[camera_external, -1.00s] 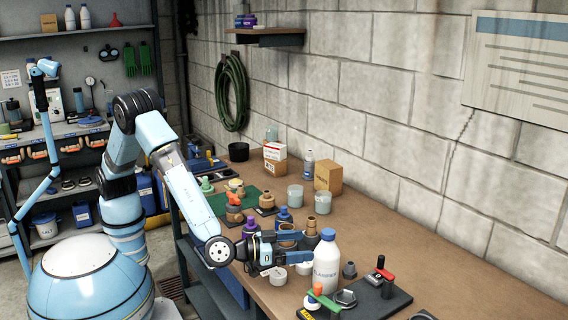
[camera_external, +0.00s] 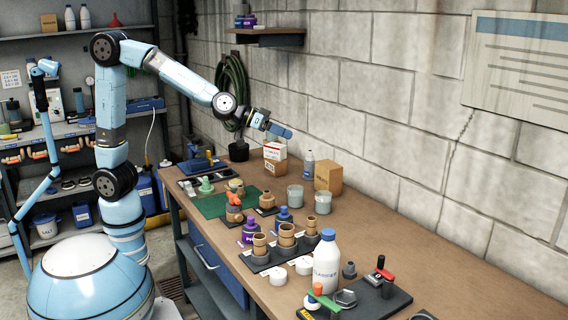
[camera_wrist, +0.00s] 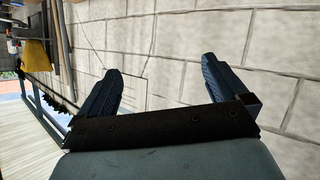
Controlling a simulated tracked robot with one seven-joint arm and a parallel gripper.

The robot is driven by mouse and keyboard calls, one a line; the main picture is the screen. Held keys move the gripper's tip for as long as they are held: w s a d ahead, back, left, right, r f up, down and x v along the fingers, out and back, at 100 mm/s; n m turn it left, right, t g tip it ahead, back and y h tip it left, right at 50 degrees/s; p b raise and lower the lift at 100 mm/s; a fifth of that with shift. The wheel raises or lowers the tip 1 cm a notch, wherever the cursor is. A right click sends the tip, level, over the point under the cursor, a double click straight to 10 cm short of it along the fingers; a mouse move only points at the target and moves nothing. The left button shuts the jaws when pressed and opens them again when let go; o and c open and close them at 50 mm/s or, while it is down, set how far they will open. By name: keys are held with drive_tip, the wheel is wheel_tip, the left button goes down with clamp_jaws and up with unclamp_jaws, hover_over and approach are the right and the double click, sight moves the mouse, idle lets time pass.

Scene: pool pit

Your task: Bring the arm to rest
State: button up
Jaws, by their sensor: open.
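My gripper (camera_external: 277,125) is raised well above the far part of the workbench (camera_external: 400,262), near the block wall and in front of the hanging green hose (camera_external: 222,88). In the wrist view my gripper (camera_wrist: 157,85) shows its two dark fingers wide apart with nothing between them. The fingers face the pale block wall. The arm stands up from its base with its elbow high and its forearm sloping down to the right.
Below my gripper stand a white and red carton (camera_external: 275,158) and a brown box (camera_external: 328,177). A white bottle (camera_external: 326,262), ring-shaped fittings and a black plate (camera_external: 385,298) stand nearer. A wall shelf (camera_external: 265,36) hangs above. The air around the gripper is clear.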

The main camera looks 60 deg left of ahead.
drive_tip(key=s+a+n+g+y, duration=0.15)
drive_tip(key=s+a, duration=0.35)
drive_tip(key=a, duration=0.6)
drive_tip(key=s+a+y, duration=0.2)
drive_tip(key=s+a, duration=0.3)
drive_tip(key=a, duration=0.6)
drive_tip(key=s+a+g+y, duration=0.1)
drive_tip(key=s+a, duration=0.4)
drive_tip(key=a, duration=0.5)
drive_tip(key=s+a+f+n+g+y, duration=0.2)
drive_tip(key=s+a+f+y, duration=0.1)
drive_tip(key=s+a, duration=0.6)
drive_tip(key=shift+s+a+f, duration=0.3)
drive_tip(key=shift+s+a, duration=0.1)
drive_tip(key=shift+s, duration=0.45)
